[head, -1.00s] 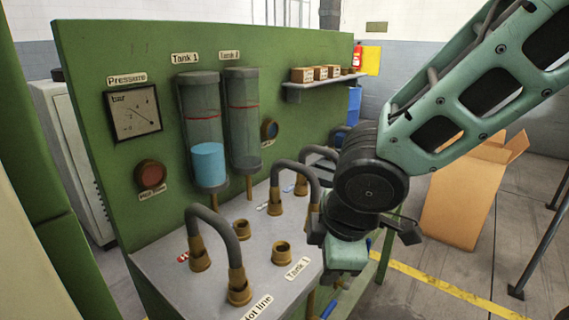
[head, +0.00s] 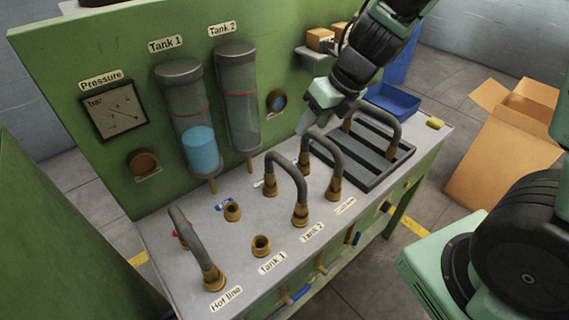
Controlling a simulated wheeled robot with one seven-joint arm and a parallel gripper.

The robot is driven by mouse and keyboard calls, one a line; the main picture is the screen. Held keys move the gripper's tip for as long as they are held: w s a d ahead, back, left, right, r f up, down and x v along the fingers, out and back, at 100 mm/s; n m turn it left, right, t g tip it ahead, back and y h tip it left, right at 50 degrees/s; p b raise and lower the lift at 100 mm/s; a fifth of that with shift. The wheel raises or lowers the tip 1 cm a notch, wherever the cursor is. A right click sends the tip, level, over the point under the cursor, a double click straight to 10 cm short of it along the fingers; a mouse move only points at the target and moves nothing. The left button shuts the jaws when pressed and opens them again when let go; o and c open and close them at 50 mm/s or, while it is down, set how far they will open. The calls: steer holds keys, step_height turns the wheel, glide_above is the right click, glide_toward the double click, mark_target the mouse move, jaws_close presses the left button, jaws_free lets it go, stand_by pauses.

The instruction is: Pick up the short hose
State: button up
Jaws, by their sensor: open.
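Several grey hoses with brass ends arch over the green bench. One hose (head: 193,243) stands at the Hot line end, and another hose (head: 289,166) rises left of the middle. A third hose (head: 325,149) stands just right of that one. A fourth hose (head: 388,114) arches over the black slatted tray (head: 374,174) at the right. I cannot tell for certain which is the short hose. My gripper (head: 303,122) is open and empty, pointing down-left in front of the green panel. It appears above and behind the middle hoses, apart from them.
A blue bin (head: 393,103) lies behind the tray, and a small yellow object (head: 435,123) sits at the bench's right corner. A cardboard box (head: 500,145) stands on the floor right. The upright green panel (head: 60,60) closes the back.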

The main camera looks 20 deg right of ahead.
mark_target(287, 161)
steer(key=b+x, duration=0.5)
steer(key=x, duration=0.7)
steer(key=b+x, duration=0.2)
steer(key=x, duration=0.3)
steer(key=shift+w+d+f, duration=0.1)
steer(key=shift+d+f, duration=0.05)
jaws_close()
